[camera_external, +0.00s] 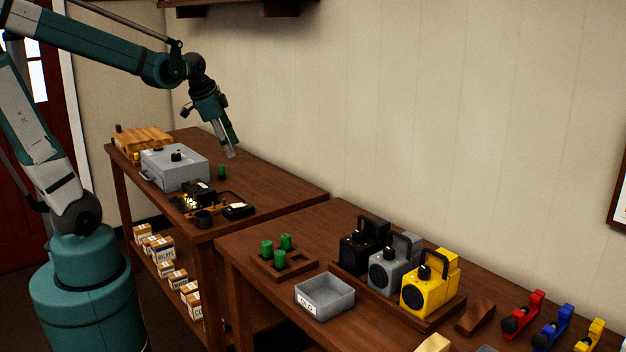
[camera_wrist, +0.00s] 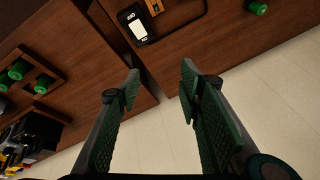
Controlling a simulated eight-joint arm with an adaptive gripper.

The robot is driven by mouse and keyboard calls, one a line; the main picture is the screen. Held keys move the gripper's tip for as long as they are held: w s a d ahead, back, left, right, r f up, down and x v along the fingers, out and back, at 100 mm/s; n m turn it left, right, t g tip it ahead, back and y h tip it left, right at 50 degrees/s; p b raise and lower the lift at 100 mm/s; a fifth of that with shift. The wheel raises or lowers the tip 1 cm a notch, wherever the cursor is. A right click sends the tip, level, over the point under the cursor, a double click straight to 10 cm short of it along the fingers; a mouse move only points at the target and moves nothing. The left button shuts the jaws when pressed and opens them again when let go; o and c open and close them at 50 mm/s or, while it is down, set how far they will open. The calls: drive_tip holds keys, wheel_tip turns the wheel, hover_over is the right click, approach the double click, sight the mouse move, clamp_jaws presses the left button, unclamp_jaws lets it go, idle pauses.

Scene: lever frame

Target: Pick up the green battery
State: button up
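One green battery (camera_external: 221,172) stands alone on the left table, beside the grey metal box; it also shows at the top right of the wrist view (camera_wrist: 257,7), cut by the edge. Three more green batteries stand in a wooden tray (camera_external: 256,266) on the right table. In the wrist view some of these show at the left edge (camera_wrist: 20,68). My gripper (camera_external: 231,153) hangs in the air above the left table, near the wall and apart from the lone battery. Its fingers (camera_wrist: 160,80) are apart with nothing between them.
The grey metal box (camera_external: 175,168) and a black device (camera_external: 238,211) are on the left table. An OLD bin (camera_external: 325,296) and black, grey and yellow lanterns (camera_external: 430,290) stand on the right table. A gap separates the tables.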

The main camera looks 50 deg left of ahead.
drive_tip(key=w+a+m+g+p, duration=0.25)
drive_tip(key=w+a, duration=0.35)
drive_tip(key=a, duration=0.3)
drive_tip(key=m+g+p, duration=0.2)
drive_tip(key=m+p, duration=0.5)
drive_tip(key=m, duration=0.1)
hover_over(221, 165)
drive_tip(key=shift+h, duration=0.4)
drive_tip(key=f, duration=0.8)
drive_tip(key=d+f, duration=0.1)
drive_tip(key=f, duration=0.3)
drive_tip(key=shift+a+f+m, duration=0.3)
drive_tip(key=shift+a+m, duration=0.05)
drive_tip(key=shift+a, duration=0.05)
drive_tip(key=shift+f, duration=0.1)
drive_tip(key=shift+f, duration=1.2)
